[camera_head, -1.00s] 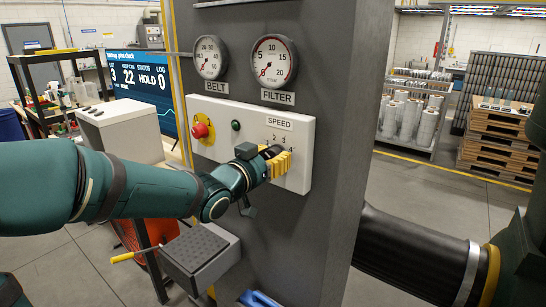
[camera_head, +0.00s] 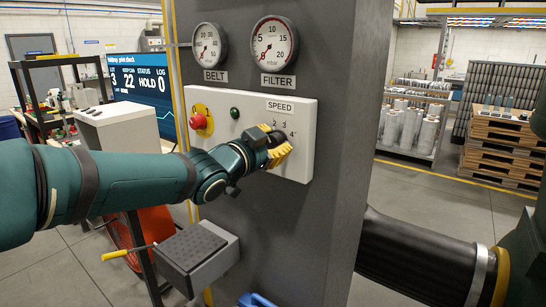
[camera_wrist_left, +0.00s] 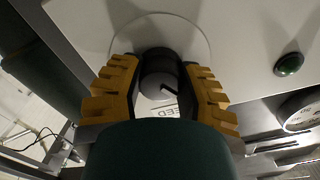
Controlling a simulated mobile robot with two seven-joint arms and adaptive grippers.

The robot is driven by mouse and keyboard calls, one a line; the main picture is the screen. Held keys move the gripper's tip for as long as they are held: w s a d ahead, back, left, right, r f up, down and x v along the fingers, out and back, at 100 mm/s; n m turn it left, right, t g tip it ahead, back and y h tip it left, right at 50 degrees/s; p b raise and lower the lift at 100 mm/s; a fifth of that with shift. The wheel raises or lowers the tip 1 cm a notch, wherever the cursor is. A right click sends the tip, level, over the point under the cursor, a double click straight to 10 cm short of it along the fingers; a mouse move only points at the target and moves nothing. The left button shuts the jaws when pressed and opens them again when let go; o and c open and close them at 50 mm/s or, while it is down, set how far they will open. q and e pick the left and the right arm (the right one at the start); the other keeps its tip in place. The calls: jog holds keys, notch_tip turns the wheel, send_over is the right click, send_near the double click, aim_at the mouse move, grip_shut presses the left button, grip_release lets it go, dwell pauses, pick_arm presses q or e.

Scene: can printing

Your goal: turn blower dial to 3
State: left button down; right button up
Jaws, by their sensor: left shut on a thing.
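The blower dial is a dark round knob under the SPEED label (camera_head: 281,106) on a white control panel (camera_head: 255,100). Numbers 2, 3 and 4 show above it; the gripper hides much of the knob and any other mark. My left gripper (camera_head: 278,147) has its yellow ribbed fingers closed around the dial, seen tilted in the head view. In the left wrist view the dial (camera_wrist_left: 158,68) sits between the two fingers, with a dark pointer line on it. Which number it points at cannot be told. My right gripper is out of view.
A red stop button (camera_head: 197,121) and a green button (camera_head: 235,113) sit left of the dial. BELT (camera_head: 208,46) and FILTER (camera_head: 274,44) gauges hang above. A grey box (camera_head: 195,255) juts out below my left arm. A thick black hose (camera_head: 420,257) runs at the lower right.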

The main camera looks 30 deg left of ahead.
pick_arm(q)
jog(key=m+b, duration=0.3)
jog(key=shift+f+m, duration=0.15)
jog(key=shift+m, duration=0.25)
jog(key=m+b, duration=0.2)
jog(key=m, duration=0.1)
jog(key=shift+m+b, duration=0.55)
jog(key=shift+m, duration=1.05)
jog(key=shift+r, duration=0.2)
jog(key=c, duration=0.5)
grip_release()
jog(key=shift+w, duration=0.1)
jog(key=s+a, duration=0.1)
jog(key=s, duration=1.1)
